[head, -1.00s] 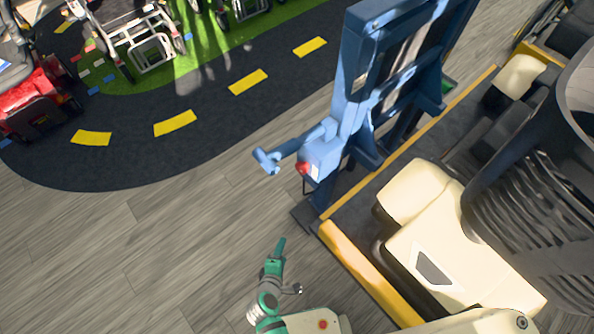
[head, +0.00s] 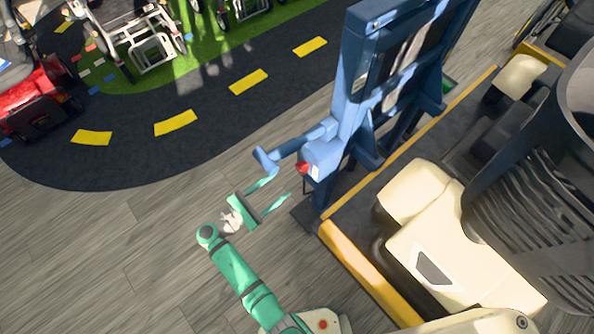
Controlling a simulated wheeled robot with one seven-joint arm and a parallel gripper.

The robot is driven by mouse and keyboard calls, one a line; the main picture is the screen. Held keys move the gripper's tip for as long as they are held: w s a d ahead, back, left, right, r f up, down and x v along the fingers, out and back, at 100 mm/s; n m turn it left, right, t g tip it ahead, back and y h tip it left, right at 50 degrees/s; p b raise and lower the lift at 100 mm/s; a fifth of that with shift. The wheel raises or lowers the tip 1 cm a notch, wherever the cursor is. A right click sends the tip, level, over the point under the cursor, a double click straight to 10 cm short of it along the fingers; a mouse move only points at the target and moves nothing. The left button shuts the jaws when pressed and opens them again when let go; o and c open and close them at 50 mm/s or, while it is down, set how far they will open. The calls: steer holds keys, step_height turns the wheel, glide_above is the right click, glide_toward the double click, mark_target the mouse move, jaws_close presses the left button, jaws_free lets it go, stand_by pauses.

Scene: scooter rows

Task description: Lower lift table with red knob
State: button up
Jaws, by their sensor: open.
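The blue lift table (head: 345,110) stands upright at the upper middle of the head view. A blue handle (head: 290,147) sticks out from its left side. The red knob (head: 302,168) is a small red piece on the light-blue block at the base of the handle. My gripper (head: 277,190) is green and open, with two fingers apart and pointing up and to the right. Its upper finger shows just below the handle's end, and its lower finger lies below and left of the knob. Nothing shows between the fingers. I cannot tell the depth gap to the knob.
A yellow-edged platform (head: 365,270) lies right of my gripper. A black road mat (head: 120,150) with yellow dashes and a red scooter (head: 38,105) are at the left. The wooden floor (head: 90,260) at lower left is clear.

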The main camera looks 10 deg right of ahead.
mark_target(299, 170)
steer(key=x, duration=1)
steer(key=shift+f, duration=0.1)
steer(key=c, duration=1)
